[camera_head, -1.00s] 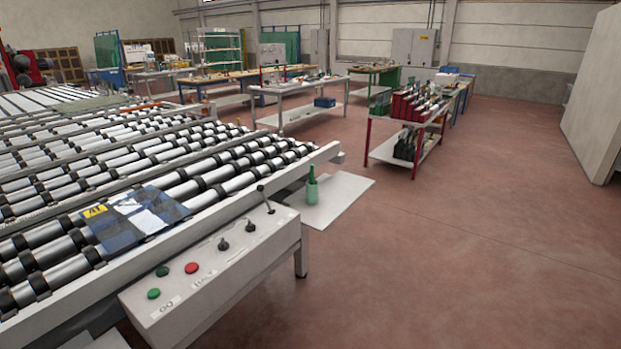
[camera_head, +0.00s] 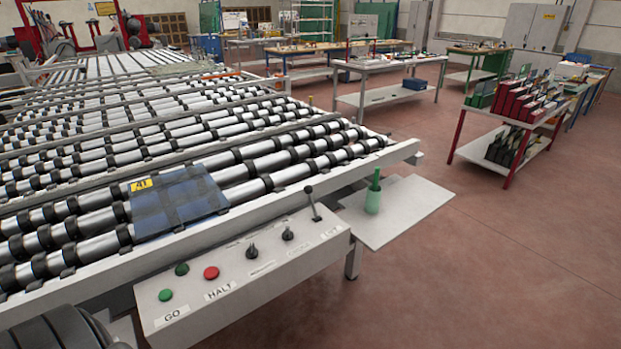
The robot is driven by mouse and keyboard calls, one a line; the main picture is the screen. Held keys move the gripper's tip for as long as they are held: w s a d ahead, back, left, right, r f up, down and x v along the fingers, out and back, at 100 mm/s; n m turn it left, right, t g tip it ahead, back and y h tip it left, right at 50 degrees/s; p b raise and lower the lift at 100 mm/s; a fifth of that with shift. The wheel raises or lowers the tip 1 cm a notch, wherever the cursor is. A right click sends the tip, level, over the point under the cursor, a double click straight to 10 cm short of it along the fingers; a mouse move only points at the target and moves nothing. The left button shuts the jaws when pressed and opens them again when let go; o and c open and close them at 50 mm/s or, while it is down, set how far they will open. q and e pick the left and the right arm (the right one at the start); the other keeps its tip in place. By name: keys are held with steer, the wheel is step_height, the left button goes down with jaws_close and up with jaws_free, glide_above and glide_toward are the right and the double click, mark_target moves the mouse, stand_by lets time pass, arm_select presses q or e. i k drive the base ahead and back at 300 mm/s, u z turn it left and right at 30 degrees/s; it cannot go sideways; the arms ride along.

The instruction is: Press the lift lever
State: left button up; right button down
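The lift lever (camera_head: 312,204) is a black stick with a ball knob at the far right end of the grey control panel (camera_head: 245,279). It leans slightly; a small label below it is too small to read clearly. On the same panel are a green GO button (camera_head: 165,295), a red HALT button (camera_head: 211,272), a dark green button (camera_head: 182,269) and two black knobs (camera_head: 252,251) (camera_head: 288,234). Neither of my grippers shows. A dark rounded part at the lower left corner seems to be mine.
The panel is fixed along the front of a roller conveyor (camera_head: 110,200). A dark blue pad (camera_head: 178,200) with a yellow tag lies on the rollers.

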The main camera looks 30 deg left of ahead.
mark_target(308, 189)
steer(key=u, duration=0.7)
steer(key=i, duration=0.9)
steer(key=u, duration=0.85)
